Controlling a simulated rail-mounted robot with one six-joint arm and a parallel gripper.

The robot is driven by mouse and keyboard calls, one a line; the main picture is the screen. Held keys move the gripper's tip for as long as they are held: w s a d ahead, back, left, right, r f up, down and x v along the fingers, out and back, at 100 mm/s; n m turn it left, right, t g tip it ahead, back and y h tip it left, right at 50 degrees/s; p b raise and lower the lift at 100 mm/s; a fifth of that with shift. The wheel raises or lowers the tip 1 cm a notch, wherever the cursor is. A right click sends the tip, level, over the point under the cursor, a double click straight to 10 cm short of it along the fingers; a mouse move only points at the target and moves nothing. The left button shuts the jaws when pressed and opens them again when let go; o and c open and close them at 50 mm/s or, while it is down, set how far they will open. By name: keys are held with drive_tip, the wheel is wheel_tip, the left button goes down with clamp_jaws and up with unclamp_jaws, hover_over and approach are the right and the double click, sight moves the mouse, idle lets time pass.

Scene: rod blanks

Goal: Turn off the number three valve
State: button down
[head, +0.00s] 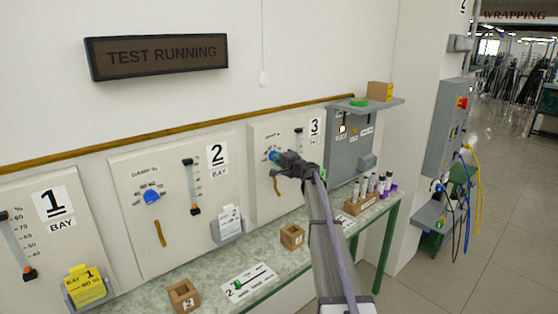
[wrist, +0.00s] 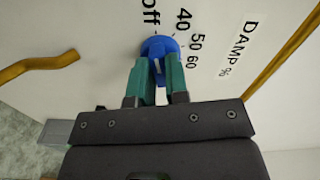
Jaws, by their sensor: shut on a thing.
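The bay 3 panel (head: 262,205) carries a blue knob (head: 273,156) with a printed scale around it. In the wrist view the blue knob (wrist: 159,44) sits beside the marks "off", 40, 50 and 60 and the label "DAMP %". My gripper (head: 281,159) reaches the knob from the right in the head view. Its two green fingers (wrist: 160,70) are shut on the knob's sides in the wrist view. A pale line shows on the knob between the fingers; which mark it points to is unclear. The number 3 sign (head: 315,129) is at the panel's upper right.
The bay 2 panel (head: 133,190) has its own blue knob (head: 151,197) and a slider (head: 195,209). A grey control box (head: 348,150) stands right of bay 3. The counter below holds wooden blocks (head: 292,236) and a tube rack (head: 361,204).

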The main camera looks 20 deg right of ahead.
drive_tip(key=c, duration=1.1)
unclamp_jaws()
drive_tip(key=v, duration=1.1)
